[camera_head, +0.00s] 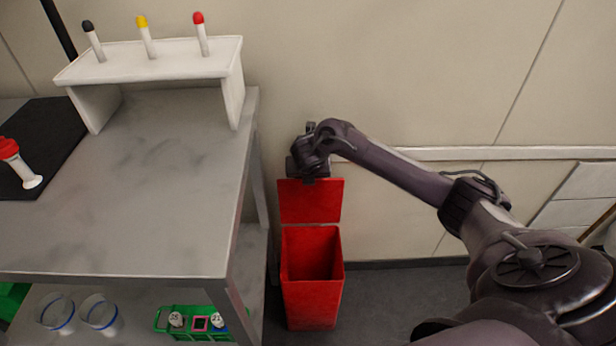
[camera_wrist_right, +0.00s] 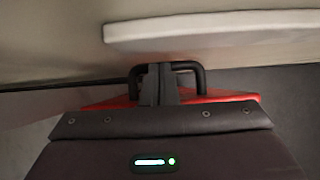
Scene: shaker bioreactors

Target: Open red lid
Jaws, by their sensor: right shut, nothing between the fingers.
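The red lid (camera_head: 311,204) stands raised at the back of the red bin (camera_head: 311,306), and the bin's opening faces up, uncovered. My right gripper (camera_head: 309,175) is at the lid's top edge. In the right wrist view the fingers (camera_wrist_right: 160,84) are shut, with a black handle-like loop (camera_wrist_right: 194,75) around or just beyond them. Part of the red lid (camera_wrist_right: 221,97) shows behind the gripper body. Whether the fingers touch the lid cannot be told. My left gripper is not in view.
A grey table (camera_head: 174,215) stands left of the bin, carrying a white rack (camera_head: 160,62) with three capped tubes. Its lower shelf holds clear cups (camera_head: 99,314) and a green rack (camera_head: 163,321). The wall is close behind the bin. A white rail (camera_head: 500,153) runs along it.

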